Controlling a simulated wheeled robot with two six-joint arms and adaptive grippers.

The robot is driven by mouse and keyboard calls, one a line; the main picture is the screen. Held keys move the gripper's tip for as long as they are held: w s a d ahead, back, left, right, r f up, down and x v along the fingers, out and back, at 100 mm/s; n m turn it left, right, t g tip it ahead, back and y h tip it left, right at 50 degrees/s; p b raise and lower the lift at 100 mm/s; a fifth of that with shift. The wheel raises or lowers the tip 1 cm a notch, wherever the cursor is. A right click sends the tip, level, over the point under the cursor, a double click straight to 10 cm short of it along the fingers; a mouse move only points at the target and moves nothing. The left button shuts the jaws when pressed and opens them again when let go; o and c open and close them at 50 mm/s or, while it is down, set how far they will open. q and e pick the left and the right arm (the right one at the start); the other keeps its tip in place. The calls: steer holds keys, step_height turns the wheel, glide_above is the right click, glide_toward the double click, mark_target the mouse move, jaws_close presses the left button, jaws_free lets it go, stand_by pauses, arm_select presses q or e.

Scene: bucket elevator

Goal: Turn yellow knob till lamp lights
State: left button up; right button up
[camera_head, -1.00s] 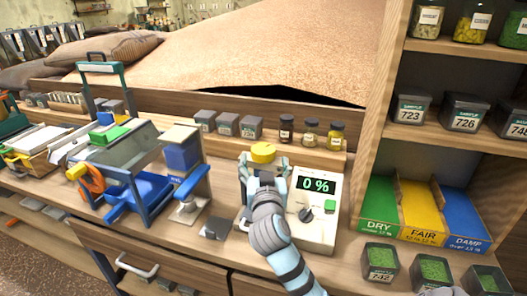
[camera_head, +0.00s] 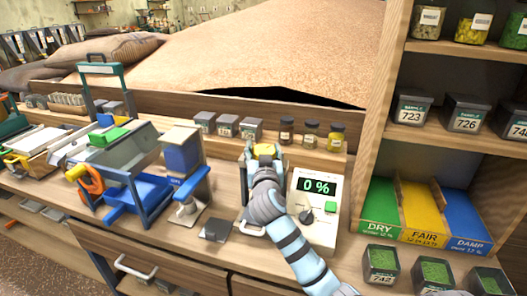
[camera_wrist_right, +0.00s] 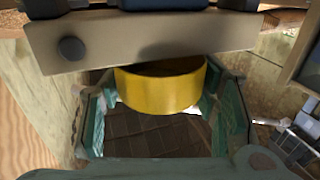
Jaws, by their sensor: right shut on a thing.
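I see no clearly lit lamp. My left gripper is out of view.
A blue and grey machine with an orange wheel (camera_head: 92,180) stands left of the meter. Small grey tins (camera_head: 227,124) and jars (camera_head: 311,133) line the back ledge. Sample trays (camera_head: 381,215) and a shelf (camera_head: 440,155) are on the right.

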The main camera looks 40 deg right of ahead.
steer(key=shift+f+m+g+h+b, duration=0.15)
steer(key=shift+m+g+h+b, duration=0.5)
steer(key=shift+b, duration=0.25)
steer(key=m+g+h+b, duration=0.3)
steer(key=b, duration=0.2)
steer(key=shift+f+g, duration=0.1)
steer(key=shift+g, duration=0.25)
steer(key=shift+r+m+g+h+b, duration=0.25)
steer(key=shift+m+g+h+b, duration=0.65)
steer(key=shift+g+b, duration=0.4)
steer(key=o, duration=1.2)
